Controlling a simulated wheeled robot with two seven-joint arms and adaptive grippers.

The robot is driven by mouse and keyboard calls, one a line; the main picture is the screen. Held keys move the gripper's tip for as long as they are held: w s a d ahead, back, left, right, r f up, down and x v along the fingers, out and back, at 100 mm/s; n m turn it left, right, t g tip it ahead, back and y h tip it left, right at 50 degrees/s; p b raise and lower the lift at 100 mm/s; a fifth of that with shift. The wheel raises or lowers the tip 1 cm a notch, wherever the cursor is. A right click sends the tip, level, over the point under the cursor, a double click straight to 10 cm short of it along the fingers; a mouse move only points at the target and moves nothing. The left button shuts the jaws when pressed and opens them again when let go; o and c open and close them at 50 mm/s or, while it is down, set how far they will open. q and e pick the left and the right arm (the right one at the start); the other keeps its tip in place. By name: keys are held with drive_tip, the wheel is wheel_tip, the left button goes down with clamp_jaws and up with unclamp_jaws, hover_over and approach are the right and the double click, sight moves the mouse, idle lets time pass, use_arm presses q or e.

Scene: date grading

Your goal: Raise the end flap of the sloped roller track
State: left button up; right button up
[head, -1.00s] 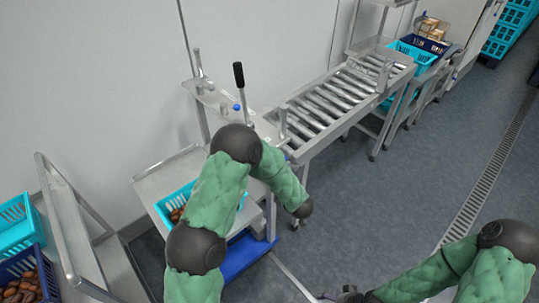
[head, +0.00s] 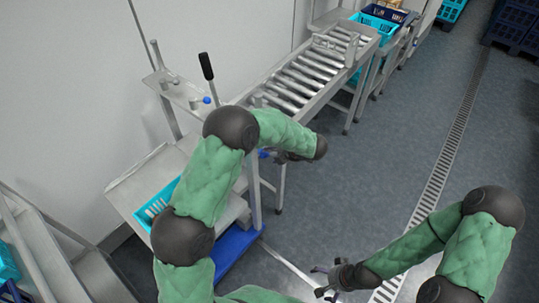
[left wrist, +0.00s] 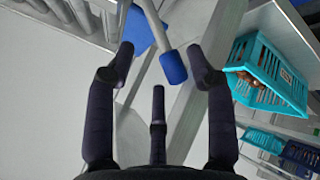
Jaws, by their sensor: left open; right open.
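The sloped roller track (head: 310,72) runs from the upper middle down to the metal stand on the left. Its lower end is partly behind my left arm, and I cannot clearly make out the end flap. My left gripper (head: 277,155) is open beside the lower end of the track. In the left wrist view, a grey rod with a blue grip (left wrist: 172,66) shows between the open fingers (left wrist: 160,58), with no finger clearly touching it. My right gripper (head: 322,282) is open and empty, low over the floor near the drain.
A black-handled lever (head: 206,66) and a blue knob (head: 207,99) stand at the stand's back. A turquoise crate (head: 150,212) sits on the stand; a turquoise crate of dates (left wrist: 262,85) shows in the left wrist view.

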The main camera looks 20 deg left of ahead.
sight(270, 154)
use_arm(q)
drive_tip(key=shift+b+x, duration=0.6)
drive_tip(key=shift+x, duration=1.75)
drive_tip(key=shift+f, duration=0.1)
clamp_jaws()
